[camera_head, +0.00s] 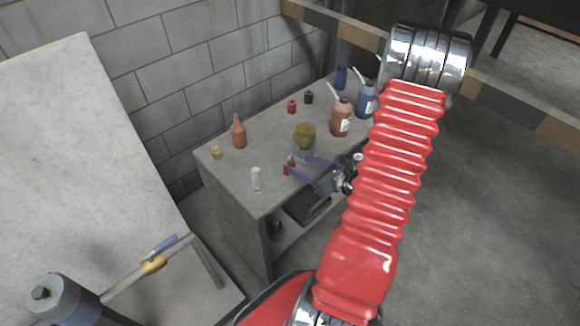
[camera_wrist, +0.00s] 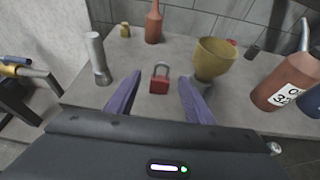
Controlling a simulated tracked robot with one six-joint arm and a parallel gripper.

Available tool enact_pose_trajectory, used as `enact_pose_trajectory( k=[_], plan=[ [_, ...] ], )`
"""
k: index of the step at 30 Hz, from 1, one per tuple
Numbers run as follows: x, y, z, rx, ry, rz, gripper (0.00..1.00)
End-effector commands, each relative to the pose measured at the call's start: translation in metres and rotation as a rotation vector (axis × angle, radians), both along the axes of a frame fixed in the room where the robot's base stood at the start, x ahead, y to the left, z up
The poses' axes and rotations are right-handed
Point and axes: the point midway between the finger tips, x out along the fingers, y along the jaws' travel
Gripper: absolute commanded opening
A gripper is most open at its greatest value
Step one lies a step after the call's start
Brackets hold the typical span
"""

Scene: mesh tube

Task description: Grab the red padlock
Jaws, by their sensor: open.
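The red padlock (camera_wrist: 159,85) has a grey shackle and stands on the grey tabletop, between my gripper's two purple fingers in the wrist view. In the head view the padlock (camera_head: 288,168) is a small red patch by the fingers, partly hidden. My gripper (camera_wrist: 157,92) is open, with one finger left and one finger right of the padlock, apart from it. In the head view my gripper (camera_head: 298,165) reaches over the table from the right. Whether the fingertips are level with the padlock is hard to tell.
A yellow cup (camera_wrist: 214,60) stands close right of the padlock, and a grey cylinder (camera_wrist: 98,58) stands to the left. A brown bottle (camera_head: 239,132) is behind. Labelled bottles (camera_head: 341,117) stand at the right. The table (camera_head: 262,198) has a shelf below; a brick wall is behind.

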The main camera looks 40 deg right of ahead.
Motion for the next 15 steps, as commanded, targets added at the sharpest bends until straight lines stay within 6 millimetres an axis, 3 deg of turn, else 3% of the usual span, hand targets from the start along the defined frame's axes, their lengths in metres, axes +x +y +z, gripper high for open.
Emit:
enact_pose_trajectory(
  k=[9,15],
  plan=[
    [0.002,0.000,-0.001,-0.001,0.000,0.001,0.48],
    [0.019,0.000,-0.011,0.001,0.001,0.004,0.48]
  ],
)
